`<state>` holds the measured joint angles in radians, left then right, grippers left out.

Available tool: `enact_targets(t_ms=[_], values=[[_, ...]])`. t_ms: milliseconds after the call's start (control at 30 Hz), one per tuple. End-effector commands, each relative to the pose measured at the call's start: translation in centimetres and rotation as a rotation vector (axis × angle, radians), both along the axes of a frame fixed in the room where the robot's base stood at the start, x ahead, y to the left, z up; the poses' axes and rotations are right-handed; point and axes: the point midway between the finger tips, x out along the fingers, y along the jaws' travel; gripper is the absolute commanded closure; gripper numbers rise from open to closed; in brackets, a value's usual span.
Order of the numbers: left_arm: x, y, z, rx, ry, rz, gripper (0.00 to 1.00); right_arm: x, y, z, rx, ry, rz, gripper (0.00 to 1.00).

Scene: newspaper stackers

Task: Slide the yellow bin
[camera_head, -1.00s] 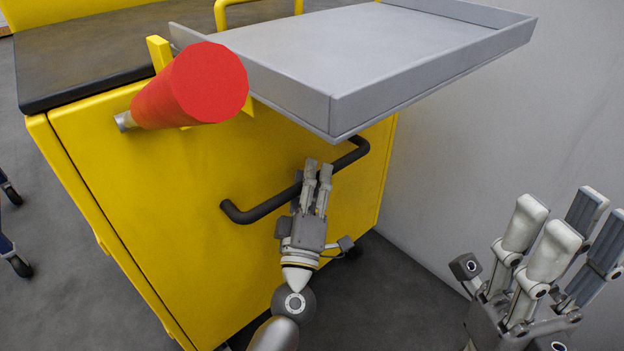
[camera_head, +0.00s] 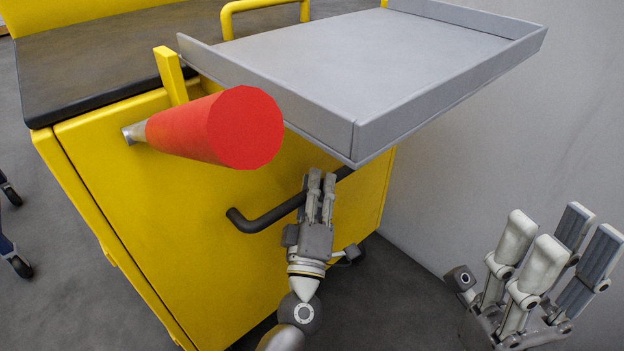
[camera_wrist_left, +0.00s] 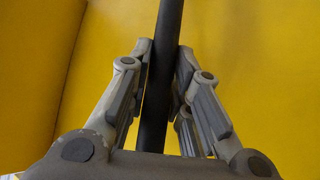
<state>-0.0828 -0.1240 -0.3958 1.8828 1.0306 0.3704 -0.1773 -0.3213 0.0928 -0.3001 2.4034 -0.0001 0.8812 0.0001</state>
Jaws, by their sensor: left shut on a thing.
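The yellow bin (camera_head: 150,235) is a large boxy cart with a dark top, filling the left and middle of the head view. A black bar handle (camera_head: 262,220) runs across its near face. My left gripper (camera_head: 319,180) is shut on this handle; in the left wrist view the fingers (camera_wrist_left: 163,75) press on both sides of the black bar (camera_wrist_left: 168,25). The handle's far right end is hidden behind the grey tray in the head view. My right gripper (camera_head: 545,240) is at the lower right, fingers spread, empty and apart from the bin.
A grey tray (camera_head: 420,100) juts out from the bin's upper side, above my left gripper. A red cone-shaped piece (camera_head: 215,127) sticks out from the near face. A pale wall (camera_head: 480,160) stands close on the right. Dark floor (camera_head: 395,300) lies clear in front.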

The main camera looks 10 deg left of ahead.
Motion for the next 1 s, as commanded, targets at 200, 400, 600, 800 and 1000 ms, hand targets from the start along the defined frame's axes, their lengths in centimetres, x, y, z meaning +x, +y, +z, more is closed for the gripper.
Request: enact_targets(t_ms=[200, 400, 600, 800, 1000], values=[[0.2, 0.3, 0.0, 0.001, -0.002, 0.007, 0.68, 0.1, 0.1, -0.2, -0.005, 0.004, 0.001, 0.6], [0.2, 0.3, 0.1, 0.0, -0.003, 0.007, 0.59, 0.1, 0.1, 0.2, -0.007, -0.011, 0.001, 0.6], [0.1, 0.3, 0.0, 0.0, -0.003, 0.007, 0.59, 0.0, 0.0, 0.3, -0.004, -0.012, 0.0, 0.6], [-2.0, 0.3, -1.0, 0.002, 0.0, 0.006, 0.59, 0.0, 0.0, 0.2, -0.004, -0.01, 0.0, 0.6], [-6.0, 0.1, -2.8, 0.003, 0.002, 0.006, 0.59, 0.0, 0.0, 0.2, -0.004, -0.009, 0.001, 0.6]])
